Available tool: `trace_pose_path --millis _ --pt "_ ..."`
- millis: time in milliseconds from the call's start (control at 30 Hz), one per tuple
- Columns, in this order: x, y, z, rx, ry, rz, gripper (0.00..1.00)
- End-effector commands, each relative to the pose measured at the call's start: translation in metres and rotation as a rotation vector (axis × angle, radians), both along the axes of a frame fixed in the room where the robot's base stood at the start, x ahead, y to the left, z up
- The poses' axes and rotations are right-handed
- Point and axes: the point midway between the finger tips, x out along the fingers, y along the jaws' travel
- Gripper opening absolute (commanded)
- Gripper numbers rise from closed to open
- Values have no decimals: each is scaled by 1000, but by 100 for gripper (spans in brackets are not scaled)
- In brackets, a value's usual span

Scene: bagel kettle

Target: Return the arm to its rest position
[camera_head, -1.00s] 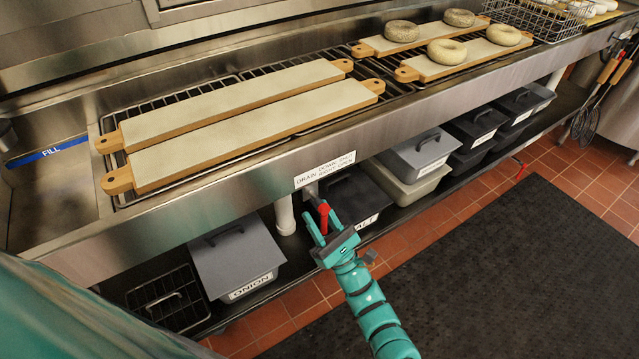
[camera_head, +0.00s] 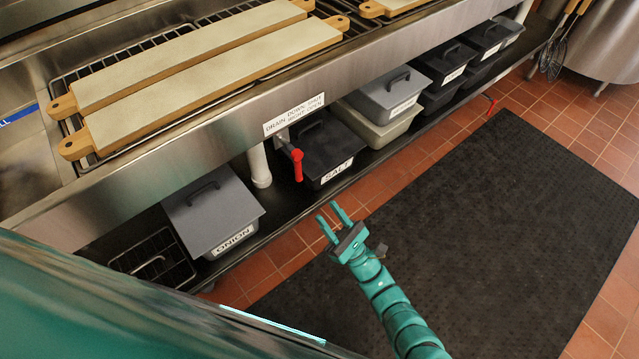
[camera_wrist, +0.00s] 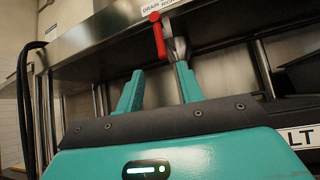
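My gripper (camera_head: 333,216) is teal with two fingers. In the head view it stands out over the red tile floor, in front of the counter's lower shelf. Its fingers are apart with nothing between them. In the wrist view the fingers (camera_wrist: 158,88) point up toward the counter front and are also apart. The red drain valve handle (camera_head: 297,164) hangs down below the drain label, and my gripper is clear of it. The handle also shows in the wrist view (camera_wrist: 158,38), beyond the fingertips.
The steel counter edge (camera_head: 190,165) runs above a shelf with an onion bin (camera_head: 212,212), a salt bin (camera_head: 322,150) and other lidded bins. A black floor mat (camera_head: 500,220) and open tile lie to the right.

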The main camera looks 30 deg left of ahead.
Motion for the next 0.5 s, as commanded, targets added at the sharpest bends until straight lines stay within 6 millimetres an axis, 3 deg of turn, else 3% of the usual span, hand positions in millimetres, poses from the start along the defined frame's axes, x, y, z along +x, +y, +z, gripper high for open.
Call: trace_pose_path --millis 133,500 --pt "-1 -9 -9 -1 -1 -2 37" --pt "-1 -10 -10 -1 -1 -2 37"
